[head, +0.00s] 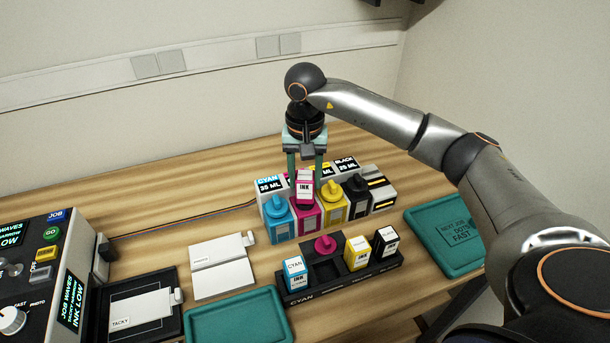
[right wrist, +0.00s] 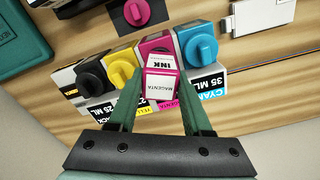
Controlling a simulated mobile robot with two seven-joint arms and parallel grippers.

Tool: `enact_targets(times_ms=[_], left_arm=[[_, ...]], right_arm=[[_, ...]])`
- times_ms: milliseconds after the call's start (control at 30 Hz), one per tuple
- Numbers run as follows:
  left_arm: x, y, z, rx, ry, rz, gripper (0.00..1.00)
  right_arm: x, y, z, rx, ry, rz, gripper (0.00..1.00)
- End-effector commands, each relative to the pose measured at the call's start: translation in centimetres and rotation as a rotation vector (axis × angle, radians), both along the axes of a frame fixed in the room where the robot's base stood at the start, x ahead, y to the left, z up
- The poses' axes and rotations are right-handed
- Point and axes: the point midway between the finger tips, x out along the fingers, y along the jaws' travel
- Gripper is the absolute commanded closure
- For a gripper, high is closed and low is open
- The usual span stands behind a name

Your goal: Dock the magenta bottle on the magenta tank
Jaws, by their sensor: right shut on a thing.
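The magenta bottle (head: 304,187), white with a magenta band and "INK" lettering, is between the fingers of my right gripper (head: 305,172), which is shut on it. It also shows in the right wrist view (right wrist: 162,84). The magenta tank (head: 306,219) stands between the cyan and yellow tanks. It shows beyond the bottle in the right wrist view (right wrist: 157,41). The bottle is over the tank's top and hides its opening; I cannot tell whether they touch. My left gripper is not in view.
Capped cyan (head: 278,222), yellow (head: 332,206) and black (head: 357,197) tanks crowd the magenta one. In front, a black rack (head: 340,285) holds cyan, yellow and black bottles; a magenta cap (head: 325,245) sits at its back. Teal trays (head: 238,318) lie left and right (head: 440,240).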

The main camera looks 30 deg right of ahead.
Motion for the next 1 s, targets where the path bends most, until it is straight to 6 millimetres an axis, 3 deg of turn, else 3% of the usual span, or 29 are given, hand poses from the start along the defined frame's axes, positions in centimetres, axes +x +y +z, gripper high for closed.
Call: enact_targets(times_ms=[67,100,200,567,1000], left_arm=[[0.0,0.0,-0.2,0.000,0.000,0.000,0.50],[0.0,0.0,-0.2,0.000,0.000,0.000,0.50],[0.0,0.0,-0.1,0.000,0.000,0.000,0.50],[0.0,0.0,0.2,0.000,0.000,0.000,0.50],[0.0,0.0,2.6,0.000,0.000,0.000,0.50]], right_arm=[[0.0,0.0,-0.2,0.000,0.000,-0.001,1.00],[0.0,0.0,-0.2,0.000,0.000,-0.001,0.49],[0.0,0.0,-0.2,0.000,0.000,-0.001,0.38],[0.0,0.0,0.2,-0.001,0.001,0.000,0.38],[0.0,0.0,3.7,-0.001,0.001,0.000,0.38]])
